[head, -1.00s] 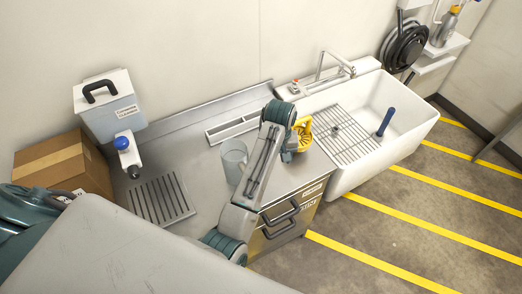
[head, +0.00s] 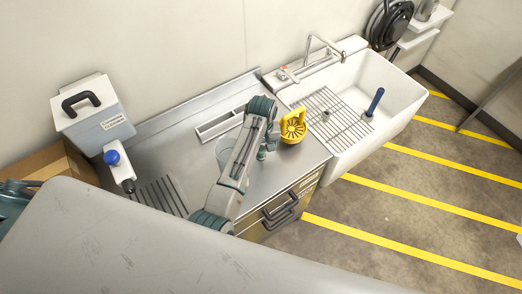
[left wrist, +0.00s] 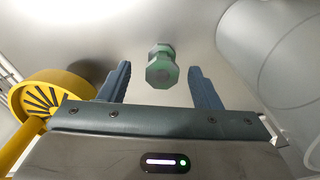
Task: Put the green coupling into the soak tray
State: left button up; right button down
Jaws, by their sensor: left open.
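The green coupling (left wrist: 162,66) is a small flanged piece on the steel counter, seen in the left wrist view between and beyond my fingertips. In the head view the small green coupling (head: 262,153) shows just beside my wrist. My left gripper (left wrist: 160,82) is open and empty, its two blue-grey fingers on either side of the coupling in the picture, with no contact visible. In the head view my left gripper (head: 271,138) is mostly hidden by its wrist. A long, narrow pale tray (head: 200,136) lies at the counter's back; I cannot tell for sure that it is the soak tray.
A yellow slotted round piece (head: 293,127) stands close to my gripper, also at left in the wrist view (left wrist: 45,93). The white sink (head: 394,103) with a rack (head: 326,108) lies right. A slotted drain grate (head: 158,193) lies left.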

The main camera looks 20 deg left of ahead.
aim_at(262, 152)
pick_arm(q)
notch_tip(262, 152, down, 2)
jog(key=shift+s+a+f+p, duration=0.1)
jog(key=shift+s+p, duration=0.05)
jog(key=shift+p, duration=0.3)
jog(key=shift+f, duration=0.65)
jog(key=shift+c, duration=0.8)
jog(key=c, duration=1)
jog(key=shift+o, duration=0.2)
pick_arm(e)
jog(key=shift+w+a+r, duration=0.15)
jog(key=shift+r, duration=0.3)
jog(key=shift+w+a+r, duration=0.15)
jog(key=shift+r, duration=0.25)
